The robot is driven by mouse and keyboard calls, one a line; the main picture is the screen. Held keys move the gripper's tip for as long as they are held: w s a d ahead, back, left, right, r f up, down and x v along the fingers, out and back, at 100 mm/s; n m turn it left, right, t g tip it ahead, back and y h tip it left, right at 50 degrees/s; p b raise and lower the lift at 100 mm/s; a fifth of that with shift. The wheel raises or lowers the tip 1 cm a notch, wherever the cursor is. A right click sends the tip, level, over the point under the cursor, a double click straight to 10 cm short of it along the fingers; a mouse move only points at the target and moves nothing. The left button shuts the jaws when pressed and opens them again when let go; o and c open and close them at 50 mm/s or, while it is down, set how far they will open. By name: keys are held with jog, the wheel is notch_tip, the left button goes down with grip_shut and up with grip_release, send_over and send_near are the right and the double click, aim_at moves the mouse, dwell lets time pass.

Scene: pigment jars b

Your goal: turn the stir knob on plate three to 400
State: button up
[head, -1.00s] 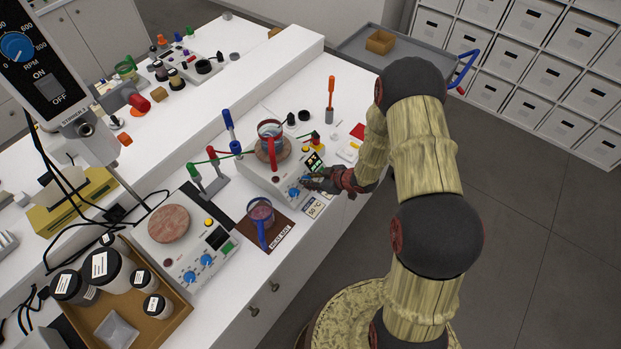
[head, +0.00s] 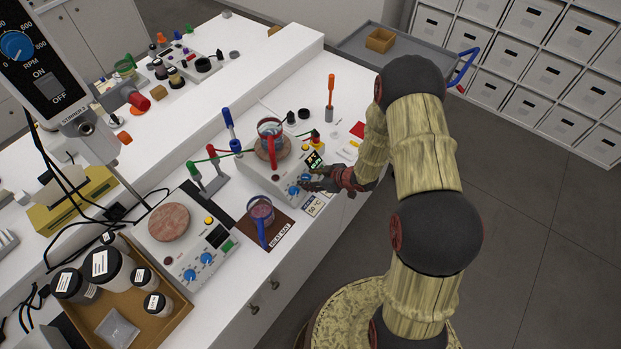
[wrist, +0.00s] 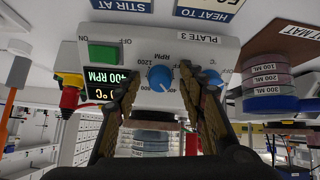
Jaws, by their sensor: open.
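Plate three (head: 268,178) is a white hot plate, labelled "PLATE 3" in the upside-down wrist view (wrist: 215,48). Its blue stir knob (wrist: 160,78), marked RPM, sits between the spread fingers of my gripper (wrist: 159,62), with visible gaps on both sides. The plate's display (wrist: 97,83) reads 400 RPM in green, with a partly hidden °C line below. A second blue knob (wrist: 213,79), marked °C, is partly hidden behind a finger. In the head view my open gripper (head: 307,181) is at the plate's front panel.
A beaker with a red handle (head: 271,138) stands on plate three. A blue-handled beaker (head: 262,212) stands on the brown mat in front. Another hot plate (head: 180,262) and a tray of jars (head: 165,318) are at lower left. An orange screwdriver (head: 331,90) stands behind.

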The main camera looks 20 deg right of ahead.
jog(key=v, duration=1.2)
dwell(0.4)
